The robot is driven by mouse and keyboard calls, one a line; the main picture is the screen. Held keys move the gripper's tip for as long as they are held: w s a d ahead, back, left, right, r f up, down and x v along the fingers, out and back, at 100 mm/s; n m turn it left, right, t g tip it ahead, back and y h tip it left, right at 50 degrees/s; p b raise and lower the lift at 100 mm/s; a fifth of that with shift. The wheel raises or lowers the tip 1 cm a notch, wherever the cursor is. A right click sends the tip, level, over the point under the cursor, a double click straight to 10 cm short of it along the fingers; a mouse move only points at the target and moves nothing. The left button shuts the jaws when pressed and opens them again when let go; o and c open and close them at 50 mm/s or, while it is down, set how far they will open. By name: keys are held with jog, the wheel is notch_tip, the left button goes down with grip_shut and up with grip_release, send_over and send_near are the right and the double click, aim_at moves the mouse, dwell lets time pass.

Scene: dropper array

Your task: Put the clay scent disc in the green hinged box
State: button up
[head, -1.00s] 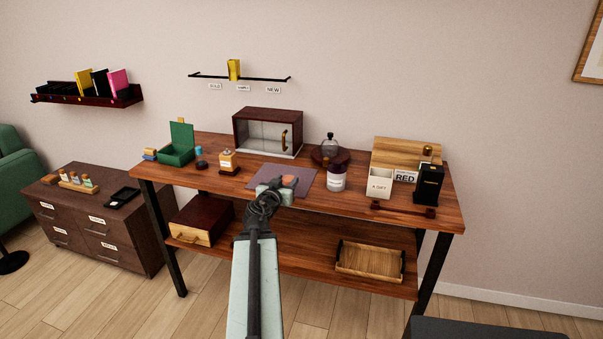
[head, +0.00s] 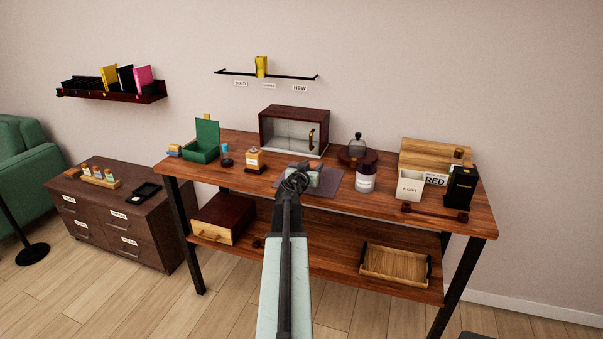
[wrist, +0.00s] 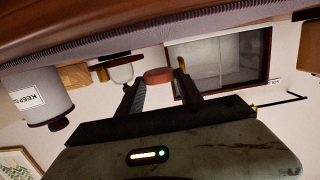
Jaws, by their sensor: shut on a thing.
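The clay scent disc (wrist: 158,76) is a reddish-brown round piece between my fingertips in the wrist view, which looks upside down. My gripper (wrist: 157,82) is shut on it. In the head view my gripper (head: 305,172) is over the purple-grey mat (head: 322,195) on the wooden table, and it mostly hides the disc. The green hinged box (head: 201,151) stands at the table's left end, with its lid raised upright. My gripper is well to the right of the box. The inside floor of the box is hidden.
A glass-front cabinet (head: 293,134) is behind the mat. The table's front edge lies close before the mat.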

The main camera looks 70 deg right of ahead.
jog(key=shift+w+d+f, duration=0.1)
jog(key=shift+w+d, duration=0.35)
jog(key=shift+d, duration=0.4)
jog(key=f+b, duration=0.3)
jog(key=shift+s+f+b, duration=0.2)
jog(key=shift+f+b, duration=0.15)
jog(key=shift+b, duration=0.05)
jog(key=shift+w+f, duration=0.1)
jog(key=shift+w+a+r, duration=0.1)
jog(key=shift+w+r, duration=0.1)
jog(key=shift+r, duration=0.05)
jog(key=shift+f, duration=0.3)
jog(key=o, duration=1.3)
jog(key=shift+r, duration=0.15)
jog(key=shift+o, duration=0.2)
